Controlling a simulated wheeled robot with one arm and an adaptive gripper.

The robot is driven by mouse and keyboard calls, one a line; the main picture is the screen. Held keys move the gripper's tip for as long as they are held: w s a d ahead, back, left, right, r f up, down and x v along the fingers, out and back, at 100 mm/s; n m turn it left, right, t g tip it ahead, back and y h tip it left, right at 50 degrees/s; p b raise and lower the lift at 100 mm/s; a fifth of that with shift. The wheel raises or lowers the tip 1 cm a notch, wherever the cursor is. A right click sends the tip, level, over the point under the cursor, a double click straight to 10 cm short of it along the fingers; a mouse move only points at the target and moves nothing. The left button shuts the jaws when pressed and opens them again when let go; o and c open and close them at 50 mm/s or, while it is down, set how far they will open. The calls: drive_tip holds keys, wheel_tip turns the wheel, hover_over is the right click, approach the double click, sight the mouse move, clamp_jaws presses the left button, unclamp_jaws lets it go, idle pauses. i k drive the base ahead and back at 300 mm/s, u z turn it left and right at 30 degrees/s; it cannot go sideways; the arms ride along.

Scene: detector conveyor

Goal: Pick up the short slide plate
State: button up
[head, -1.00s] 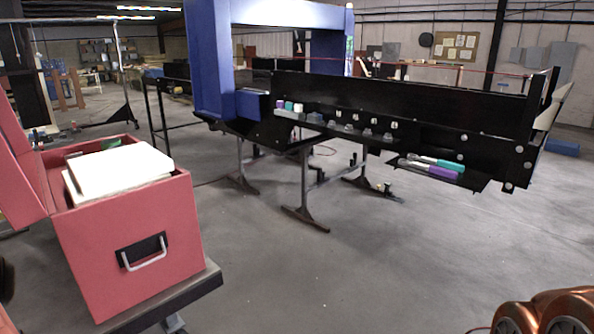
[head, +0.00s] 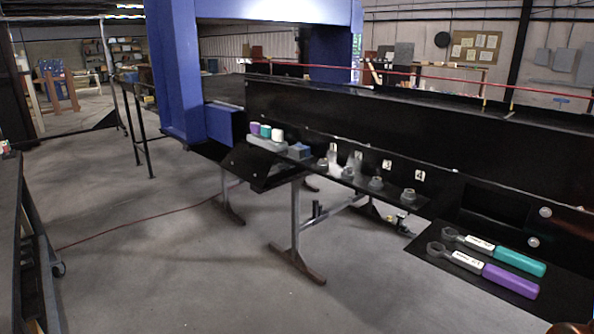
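I cannot tell which part is the short slide plate. The black conveyor side (head: 340,118) runs across the view, with a sloped black plate (head: 262,165) at its left end and a black shelf (head: 565,292) at the lower right. A wrench with a teal handle (head: 518,262) and a wrench with a purple handle (head: 510,281) lie side by side on that shelf. My gripper is out of view; only a small copper-coloured piece of my arm shows at the bottom right corner.
Several grey pegs stand on a ledge below number labels. A blue frame (head: 180,70) spans the conveyor. A dark bench (head: 12,230) is at the left edge. The floor (head: 130,230) between is mostly clear.

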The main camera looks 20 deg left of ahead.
sight(32, 312)
drive_tip(key=u, duration=0.35)
drive_tip(key=i, duration=1.25)
drive_tip(key=u, duration=1.8)
drive_tip(key=i, duration=0.95)
drive_tip(key=z, duration=0.5)
drive_tip(key=i, duration=1.55)
drive_tip(key=u, duration=2.45)
